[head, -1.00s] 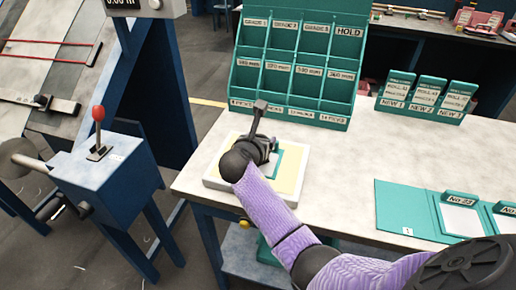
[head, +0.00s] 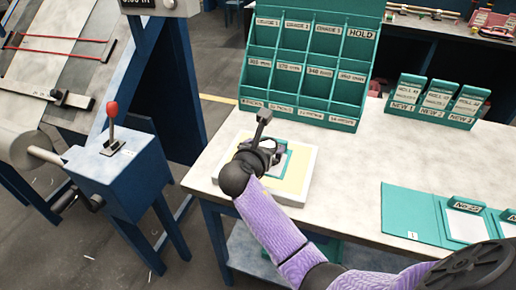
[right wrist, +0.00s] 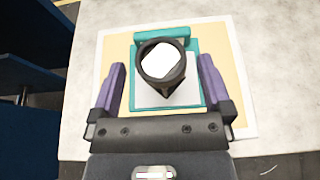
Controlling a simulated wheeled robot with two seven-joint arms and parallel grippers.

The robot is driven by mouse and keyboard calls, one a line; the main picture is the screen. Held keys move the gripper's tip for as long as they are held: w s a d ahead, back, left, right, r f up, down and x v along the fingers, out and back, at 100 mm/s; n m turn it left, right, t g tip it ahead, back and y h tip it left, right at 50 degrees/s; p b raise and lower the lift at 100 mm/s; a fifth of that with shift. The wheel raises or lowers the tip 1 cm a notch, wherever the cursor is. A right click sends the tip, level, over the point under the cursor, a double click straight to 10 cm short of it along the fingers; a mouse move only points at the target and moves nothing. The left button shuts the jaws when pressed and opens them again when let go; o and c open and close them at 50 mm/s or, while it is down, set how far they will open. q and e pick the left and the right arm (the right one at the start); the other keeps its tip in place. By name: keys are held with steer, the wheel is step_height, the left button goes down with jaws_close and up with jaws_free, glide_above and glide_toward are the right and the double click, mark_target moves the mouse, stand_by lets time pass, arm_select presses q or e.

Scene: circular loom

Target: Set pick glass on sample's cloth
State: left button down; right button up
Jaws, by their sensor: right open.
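The pick glass (right wrist: 151,49) is a black round ring with a dark tapering body, seen from above in the right wrist view. It appears to stand on the sample's pale cloth (right wrist: 146,95), which lies in a teal frame (right wrist: 196,75). My right gripper (right wrist: 161,80) is open. Its purple fingers are on either side of the glass, with gaps between them and the ring. In the head view my right gripper (head: 268,152) is over the sample and hides most of the glass. My left gripper is not in view.
The sample lies on a cream board with a white rim (head: 302,190) near the table's left edge. A teal pigeonhole rack (head: 310,70) stands behind it. Teal card holders (head: 432,105) stand at the back right, and a teal folder (head: 410,212) lies at the front right.

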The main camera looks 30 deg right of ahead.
steer(key=p+v, duration=0.2)
steer(key=v, duration=0.5)
steer(key=s+a+f+m+y, duration=0.2)
steer(key=a+f+m+y, duration=0.15)
steer(key=f, duration=0.25)
steer(key=s+a+f+m+y, duration=0.2)
steer(key=s+f+m+y, duration=0.1)
steer(key=f+m, duration=0.3)
steer(key=s+a+f+m+y, duration=0.2)
steer(key=a+f+m+y, duration=0.1)
steer(key=f, duration=0.4)
steer(key=s+d+f+m+g, duration=0.2)
steer(key=s+f+m+g, duration=0.2)
steer(key=s+f, duration=0.8)
steer(key=s+d+f+m+g, duration=0.1)
steer(key=s+f+m+g, duration=0.1)
steer(key=s, duration=0.7)
steer(key=s+d+f+m+g, duration=0.2)
steer(key=s+f+m, duration=0.2)
steer(key=s, duration=0.6)
steer(key=shift+s+f+m, duration=0.2)
steer(key=shift+f+m, duration=0.15)
steer(key=shift+m, duration=0.2)
steer(key=shift+y, duration=0.25)
